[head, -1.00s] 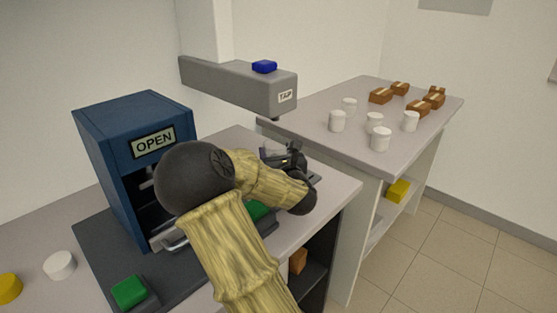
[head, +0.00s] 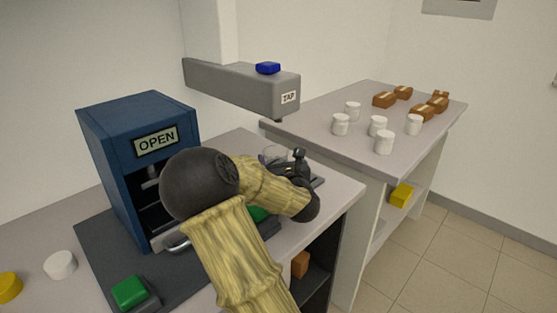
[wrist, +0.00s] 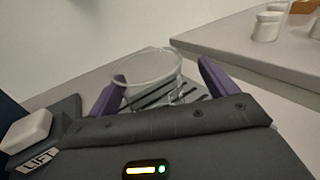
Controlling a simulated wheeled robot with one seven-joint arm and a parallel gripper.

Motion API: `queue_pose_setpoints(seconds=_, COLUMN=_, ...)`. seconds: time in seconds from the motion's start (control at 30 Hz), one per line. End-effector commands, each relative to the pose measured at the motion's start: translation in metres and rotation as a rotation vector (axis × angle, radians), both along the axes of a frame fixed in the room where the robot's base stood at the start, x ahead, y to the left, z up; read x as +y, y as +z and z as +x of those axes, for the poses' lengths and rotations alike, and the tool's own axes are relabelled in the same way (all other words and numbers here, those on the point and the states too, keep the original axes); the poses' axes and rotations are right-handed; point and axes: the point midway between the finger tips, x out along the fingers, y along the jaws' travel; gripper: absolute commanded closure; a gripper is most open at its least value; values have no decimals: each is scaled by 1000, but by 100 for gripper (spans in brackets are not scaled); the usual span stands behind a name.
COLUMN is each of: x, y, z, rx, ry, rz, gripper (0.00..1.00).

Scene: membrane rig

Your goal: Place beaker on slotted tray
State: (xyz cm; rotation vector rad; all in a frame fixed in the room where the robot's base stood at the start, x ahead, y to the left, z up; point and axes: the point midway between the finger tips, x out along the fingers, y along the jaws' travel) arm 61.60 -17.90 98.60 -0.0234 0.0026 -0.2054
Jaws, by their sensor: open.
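The clear glass beaker (head: 273,154) shows beneath the tap, partly hidden by my gripper. In the wrist view the beaker (wrist: 150,68) is upright, its rim seen from above, and it appears to stand on the dark slotted tray (wrist: 190,93). The tray's edge also shows in the head view (head: 318,182). My gripper (wrist: 161,71) is open, with one purple finger on each side of the beaker. Whether the fingers touch the glass is not clear. The gripper body hides the beaker's near lower part.
The grey tap arm (head: 245,88) with a blue button (head: 267,68) overhangs the tray. A blue machine (head: 140,165) marked OPEN stands left. A side table (head: 310,130) holds several white jars and brown boxes. A white cap (head: 60,265) lies at lower left.

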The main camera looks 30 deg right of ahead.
Motion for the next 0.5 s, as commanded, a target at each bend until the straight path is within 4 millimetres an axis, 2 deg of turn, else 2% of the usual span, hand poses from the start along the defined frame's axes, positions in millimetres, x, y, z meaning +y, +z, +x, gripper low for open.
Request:
queue_pose_setpoints(seconds=0.17, x=6, y=1, z=-12, rx=1, ry=5, rz=2, gripper=15)
queue_pose_setpoints(seconds=0.5, x=17, y=2, z=-63, rx=1, ry=6, rz=2, gripper=15)
